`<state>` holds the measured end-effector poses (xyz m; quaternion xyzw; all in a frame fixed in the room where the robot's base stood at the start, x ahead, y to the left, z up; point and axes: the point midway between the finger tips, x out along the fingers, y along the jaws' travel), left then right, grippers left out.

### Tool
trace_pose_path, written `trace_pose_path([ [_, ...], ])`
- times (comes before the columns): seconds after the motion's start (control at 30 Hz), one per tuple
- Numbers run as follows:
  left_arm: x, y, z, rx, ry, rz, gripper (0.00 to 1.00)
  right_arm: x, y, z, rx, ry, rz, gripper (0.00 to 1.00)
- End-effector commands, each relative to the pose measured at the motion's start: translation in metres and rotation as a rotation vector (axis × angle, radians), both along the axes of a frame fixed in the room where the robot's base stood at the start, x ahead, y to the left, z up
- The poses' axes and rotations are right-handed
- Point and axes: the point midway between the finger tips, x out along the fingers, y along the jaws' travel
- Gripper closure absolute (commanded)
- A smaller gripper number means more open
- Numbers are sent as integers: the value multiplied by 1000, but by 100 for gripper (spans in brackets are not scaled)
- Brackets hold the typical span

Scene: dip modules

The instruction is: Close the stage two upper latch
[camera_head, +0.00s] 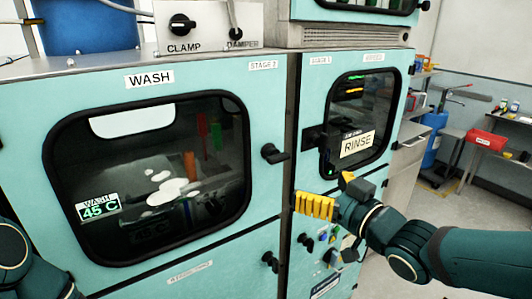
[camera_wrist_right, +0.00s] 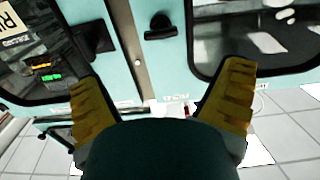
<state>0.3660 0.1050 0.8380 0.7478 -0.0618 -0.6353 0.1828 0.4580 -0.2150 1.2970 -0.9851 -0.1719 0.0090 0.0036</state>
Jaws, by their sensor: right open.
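The stage two upper latch (camera_head: 273,153) is a black knob with a short lever on the right edge of the teal WASH door (camera_head: 200,85), below the STAGE 2 label. Its lever points right, toward the seam between cabinets. The latch also shows at the top centre of the right wrist view (camera_wrist_right: 160,26), beyond the fingers and not touched. My right gripper (camera_head: 331,195) has yellow ribbed fingers, spread and empty. It is right of and below the latch, in front of the RINSE cabinet. In the wrist view the spread fingers (camera_wrist_right: 162,72) frame the cabinet front. My left gripper is out of view.
A lower black latch (camera_head: 270,262) sits below. The RINSE door (camera_head: 308,90) with its black handle (camera_head: 313,138) is to the right. A bench with a red box (camera_head: 487,139) stands far right.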

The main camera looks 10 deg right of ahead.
Motion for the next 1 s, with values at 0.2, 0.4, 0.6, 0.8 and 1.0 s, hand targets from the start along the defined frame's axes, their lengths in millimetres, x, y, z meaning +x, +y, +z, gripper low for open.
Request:
trace_pose_path([
  [0.2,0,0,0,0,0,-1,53,2,1,7,-6,-19,4,6],
  [0.4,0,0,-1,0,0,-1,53,28,11,5,-6,-16,6,6],
  [0.6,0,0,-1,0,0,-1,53,63,24,6,-6,-16,5,6],
  [0.8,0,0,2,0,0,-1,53,95,36,6,-6,-16,5,6],
  [1.0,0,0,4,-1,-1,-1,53,118,44,7,-5,-18,3,6],
])
